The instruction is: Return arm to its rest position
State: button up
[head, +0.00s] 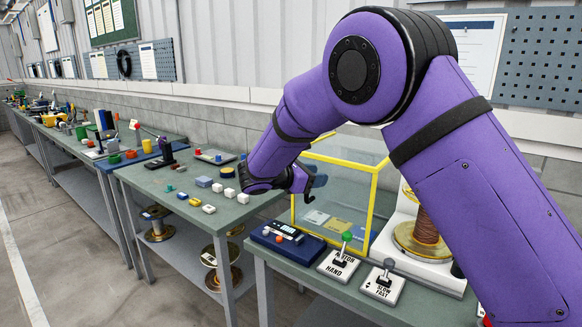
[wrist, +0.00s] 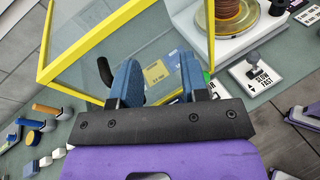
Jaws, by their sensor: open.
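My purple arm reaches across the right of the head view, bent high at its elbow. My gripper (head: 312,186) is in front of the yellow-framed clear case (head: 370,212), seen partly behind the arm. In the wrist view my gripper (wrist: 158,82) shows two blue fingers spread apart with nothing held between them. The yellow frame of the case (wrist: 75,90) passes close beyond the fingers. Whether the fingers touch the case I cannot tell.
A copper wire spool (head: 428,235) stands on a white base at right. Two lever switches, one green-knobbed (head: 345,243) and one grey-knobbed (head: 387,272), sit on the front bench. Small blocks (head: 210,188) lie on the bench to the left. The floor (head: 80,250) at left is clear.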

jog(key=s+d+r+m+g+y, duration=0.3)
jog(key=s+d+r+m, duration=0.25)
jog(key=s+d, duration=0.4)
jog(key=s+d+r+m+g+y, duration=0.3)
jog(key=s+d+r+m, duration=0.25)
jog(key=s+d, duration=0.4)
jog(key=s+d+m+t+y, duration=0.1)
jog(key=s+m+y, duration=0.1)
jog(key=s, duration=0.5)
jog(key=s+d+m+t+y, duration=0.1)
jog(key=s+d+m+y, duration=0.1)
jog(key=s+m, duration=0.3)
jog(key=s+d+m+t+y, duration=0.1)
jog(key=s+d+m+y, duration=0.1)
jog(key=s, duration=0.9)
jog(key=shift+s+d+m+y, duration=0.2)
jog(key=shift+m+y, duration=0.3)
jog(key=shift+m, duration=0.7)
